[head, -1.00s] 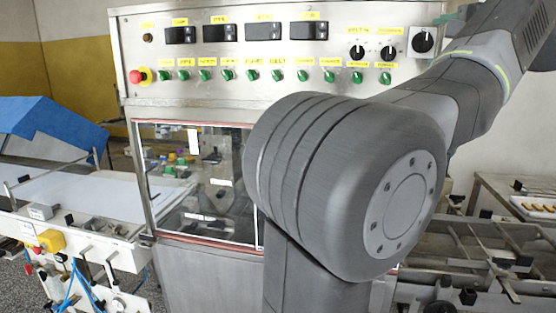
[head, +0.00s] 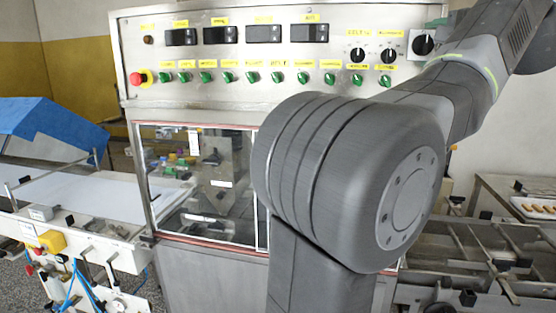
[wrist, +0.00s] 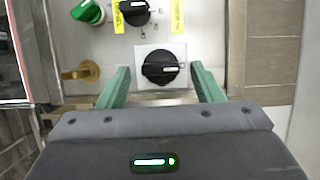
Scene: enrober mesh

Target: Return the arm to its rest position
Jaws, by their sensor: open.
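My gripper (wrist: 160,68) shows in the wrist view with its two green fingers spread apart and nothing between them but the view of the panel. A black rotary knob (wrist: 160,67) on a white plate appears between the fingertips; I cannot tell how far off it is. The same knob seems to be the one at the panel's upper right in the head view (head: 424,43). My grey arm fills the middle and right of the head view, bent at a large joint. The gripper itself is out of sight there.
The steel control panel (head: 220,88) carries green switches, dark displays and a red stop button (head: 137,78). Below it is a glazed door (head: 190,215). A white conveyor (head: 90,190) with a blue cover (head: 45,128) stands left; a metal frame (head: 480,245) stands right.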

